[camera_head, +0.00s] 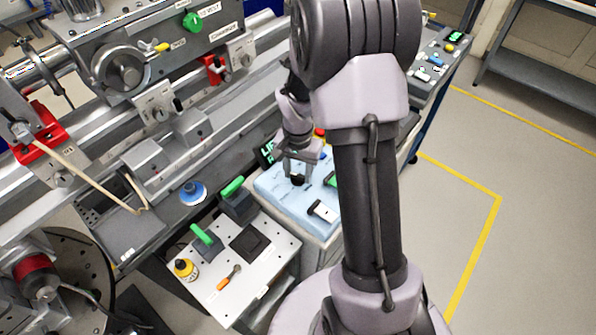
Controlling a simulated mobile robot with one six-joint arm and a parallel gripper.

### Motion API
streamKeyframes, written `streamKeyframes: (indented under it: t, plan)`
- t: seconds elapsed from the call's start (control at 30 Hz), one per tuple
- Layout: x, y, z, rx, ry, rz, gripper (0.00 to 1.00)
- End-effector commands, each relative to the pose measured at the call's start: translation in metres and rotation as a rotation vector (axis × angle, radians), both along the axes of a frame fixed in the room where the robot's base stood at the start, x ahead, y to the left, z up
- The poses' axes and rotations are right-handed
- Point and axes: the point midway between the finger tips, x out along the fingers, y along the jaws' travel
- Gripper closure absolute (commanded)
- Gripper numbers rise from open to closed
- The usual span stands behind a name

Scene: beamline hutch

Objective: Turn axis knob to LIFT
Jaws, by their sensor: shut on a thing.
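A light blue control box (268,187) stands in the middle of the view, partly behind my arm. My gripper (298,173) points down over its top and is shut on a small dark knob (298,181). The knob's pointer and most of the markings around it are hidden or too small to read. A small dark display (267,152) with green characters stands at the back left of the box. Its text is partly cut off by my gripper; the visible letters look like "LI".
A white switch (323,211) and a green button sit near my arm on the box. Rail-mounted instruments fill the left. Open floor lies right.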

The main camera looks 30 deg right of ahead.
Motion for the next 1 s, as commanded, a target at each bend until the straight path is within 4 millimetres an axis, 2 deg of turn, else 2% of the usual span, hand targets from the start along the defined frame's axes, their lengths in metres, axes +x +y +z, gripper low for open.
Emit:
streamKeyframes:
  t: [0.3,0.33,0.4,0.43,0.77,0.87,1.0]
  plan:
    - [0.000,0.000,0.000,-0.001,-0.001,0.000,0.99]
    - [0.000,0.000,0.000,-0.001,-0.001,0.000,0.52]
    - [0.000,0.000,0.000,-0.001,-0.001,0.000,0.39]
    - [0.000,0.000,0.000,-0.001,-0.001,0.000,0.36]
    - [0.000,0.000,0.005,0.000,-0.001,0.000,0.36]
    - [0.001,0.000,0.027,-0.001,-0.003,0.000,0.36]
    - [0.001,0.000,0.076,-0.001,-0.005,0.000,0.36]
